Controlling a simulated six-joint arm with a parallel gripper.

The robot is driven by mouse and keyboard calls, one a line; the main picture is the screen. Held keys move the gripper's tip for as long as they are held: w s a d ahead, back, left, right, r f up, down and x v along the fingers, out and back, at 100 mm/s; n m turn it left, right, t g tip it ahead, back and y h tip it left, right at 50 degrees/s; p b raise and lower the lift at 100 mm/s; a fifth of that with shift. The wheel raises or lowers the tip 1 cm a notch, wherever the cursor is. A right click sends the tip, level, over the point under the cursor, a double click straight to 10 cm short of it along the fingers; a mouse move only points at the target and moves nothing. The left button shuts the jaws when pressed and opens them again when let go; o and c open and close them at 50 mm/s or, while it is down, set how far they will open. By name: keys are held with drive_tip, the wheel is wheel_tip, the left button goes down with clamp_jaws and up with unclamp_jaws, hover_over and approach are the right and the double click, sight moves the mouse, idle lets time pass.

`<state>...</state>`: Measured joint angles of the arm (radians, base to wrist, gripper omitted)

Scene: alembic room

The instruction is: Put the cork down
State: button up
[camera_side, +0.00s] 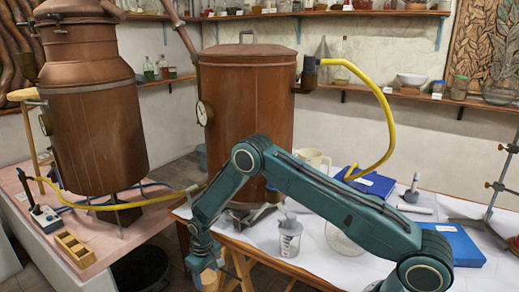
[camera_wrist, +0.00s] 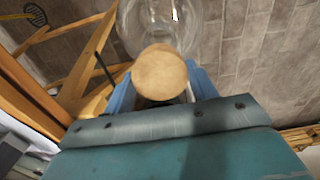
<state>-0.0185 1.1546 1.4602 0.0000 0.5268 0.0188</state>
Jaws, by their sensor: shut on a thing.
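The cork (camera_wrist: 160,72) shows its round tan end in the middle of the wrist view. My gripper (camera_wrist: 163,90) has a blue finger on each side of it and is shut on it. A clear round glass vessel (camera_wrist: 152,22) shows just past the cork; I cannot tell whether the two touch. In the side view my gripper (camera_side: 203,262) hangs low at the front edge of the white-topped table (camera_side: 262,238), over the gap beside it.
A copper boiler (camera_side: 250,110) with a yellow hose stands behind my arm. A grey-lidded jar (camera_side: 289,238) and a blue box (camera_side: 455,245) stand on the table. Wooden trestle legs (camera_wrist: 95,65) show below. A pink-topped table (camera_side: 95,235) is at left.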

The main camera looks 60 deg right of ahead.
drive_tip(key=shift+r, duration=0.15)
wheel_tip(320, 180, up, 34)
drive_tip(key=s+d+r+m, duration=0.1)
drive_tip(key=s+d+m, duration=0.7)
drive_tip(key=s+d, duration=0.65)
drive_tip(key=s+d+f+m, duration=0.1)
drive_tip(key=s+d+m, duration=0.1)
drive_tip(key=s+m, duration=0.35)
drive_tip(key=s+d+m, duration=0.2)
drive_tip(key=s+d, duration=0.1)
drive_tip(key=s, duration=0.5)
drive_tip(key=shift+a+f, duration=0.15)
drive_tip(key=shift+f, duration=1.15)
drive_tip(key=shift+a+f, duration=0.1)
drive_tip(key=shift+f, duration=1.15)
drive_tip(key=shift+f, duration=0.1)
wheel_tip(320, 180, down, 16)
